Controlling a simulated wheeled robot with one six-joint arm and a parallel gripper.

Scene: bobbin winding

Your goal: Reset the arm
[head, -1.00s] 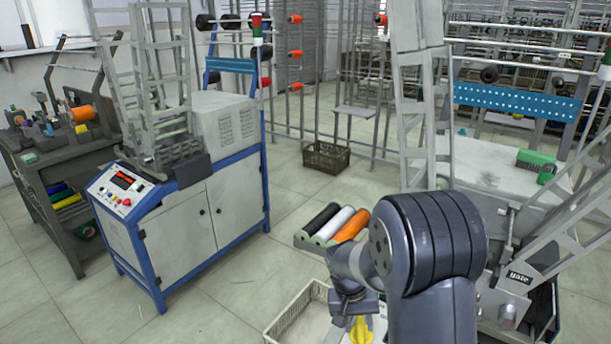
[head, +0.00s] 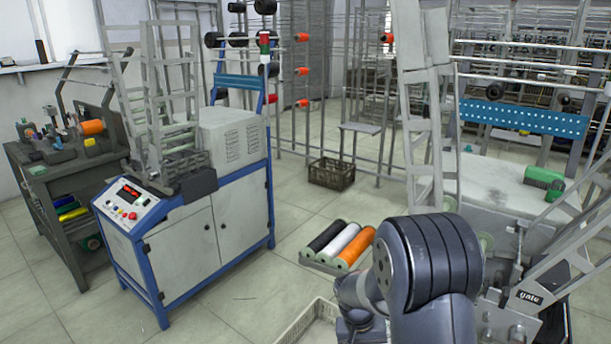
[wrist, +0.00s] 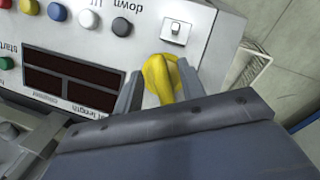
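In the wrist view the two fingers of my gripper (wrist: 160,72) stand on either side of a yellow piece (wrist: 162,82). Whether they press on it or only flank it cannot be made out. In the head view my arm's large dark joint fills the lower right, and the fingers and yellow piece are out of the picture. No separate object that is clearly the arm to be reset can be made out.
A blue-framed winding machine (head: 208,235) stands left of centre, with a dark workbench (head: 65,175) beyond. A spool tray (head: 336,268) with black, white and orange spools and a white crate (head: 300,322) sit near my arm. A brown crate (head: 331,174) stands farther back. Open floor lies between.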

